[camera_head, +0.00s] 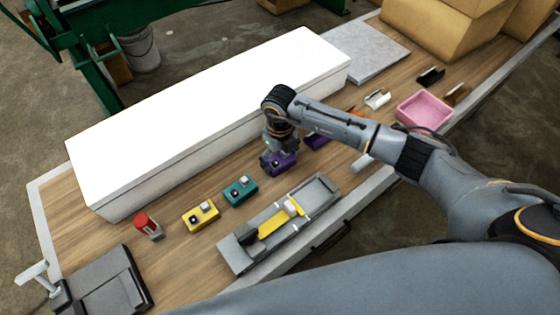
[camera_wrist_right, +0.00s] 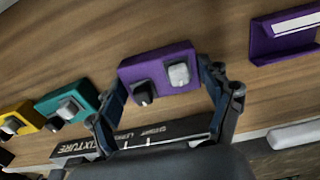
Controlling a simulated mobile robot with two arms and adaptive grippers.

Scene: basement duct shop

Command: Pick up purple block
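The purple block (camera_head: 281,166) has a black knob and a light grey button on top. It sits on the wooden workbench, in line with a teal block (camera_head: 240,191) and a yellow block (camera_head: 201,217). My right gripper (camera_head: 276,152) reaches down over it and hides part of it. In the right wrist view the purple block (camera_wrist_right: 153,68) is between the two fingertips (camera_wrist_right: 162,76), one at each short end, with no visible gap. It appears to rest at bench height. My left gripper is not in view.
A long white box (camera_head: 200,110) stands behind the blocks. A grey fixture (camera_head: 235,258) with a yellow part lies in front. A purple holder (camera_head: 317,141) and a pink tray (camera_head: 424,111) are to the right. A red-topped item (camera_head: 147,226) stands left of the yellow block.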

